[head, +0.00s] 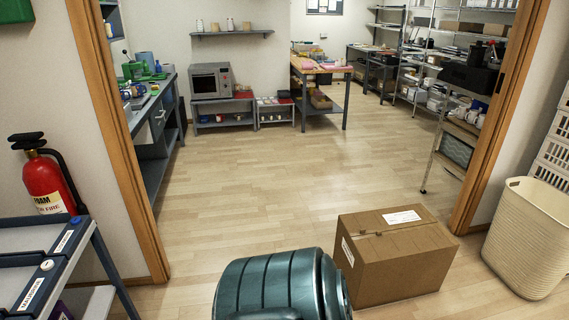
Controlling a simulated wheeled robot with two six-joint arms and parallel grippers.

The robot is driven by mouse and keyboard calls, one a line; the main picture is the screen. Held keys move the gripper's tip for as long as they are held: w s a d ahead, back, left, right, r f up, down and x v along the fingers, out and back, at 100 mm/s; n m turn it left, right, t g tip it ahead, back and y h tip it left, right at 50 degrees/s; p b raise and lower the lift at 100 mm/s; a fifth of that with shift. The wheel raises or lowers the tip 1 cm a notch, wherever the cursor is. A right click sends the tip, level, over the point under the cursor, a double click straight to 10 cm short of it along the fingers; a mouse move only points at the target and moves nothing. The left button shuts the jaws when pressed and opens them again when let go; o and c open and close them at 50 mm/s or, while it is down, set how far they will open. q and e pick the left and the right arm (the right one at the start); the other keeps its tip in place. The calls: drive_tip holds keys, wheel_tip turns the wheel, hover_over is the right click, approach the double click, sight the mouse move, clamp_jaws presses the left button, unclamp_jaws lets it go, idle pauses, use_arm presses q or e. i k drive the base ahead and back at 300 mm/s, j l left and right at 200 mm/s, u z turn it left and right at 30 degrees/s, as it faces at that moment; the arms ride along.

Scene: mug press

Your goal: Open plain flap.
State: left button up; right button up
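Neither of my grippers is in view. No part in view can be made out for sure as the plain flap. A grey and blue rack (42,237) stands at the lower left, cut by the frame edge. It carries a label strip with a blue knob (75,219) and a lower label strip with a white knob (47,265); the lettering is too small to read surely. A closed brown cardboard box (402,270) stands on the floor at the lower right, with a white label on top.
A wooden-framed doorway opens onto clear floor (300,165). A teal ribbed container (268,287) is at the bottom centre, beside the box. A red extinguisher (46,182) is left; a cream basket (527,240) is right. Benches, an oven-like machine (211,81) and shelves line the far room.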

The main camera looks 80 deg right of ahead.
sight(378, 247)
drive_tip(key=z, duration=3.75)
drive_tip(key=i+l, duration=0.15)
drive_tip(key=i, duration=0.65)
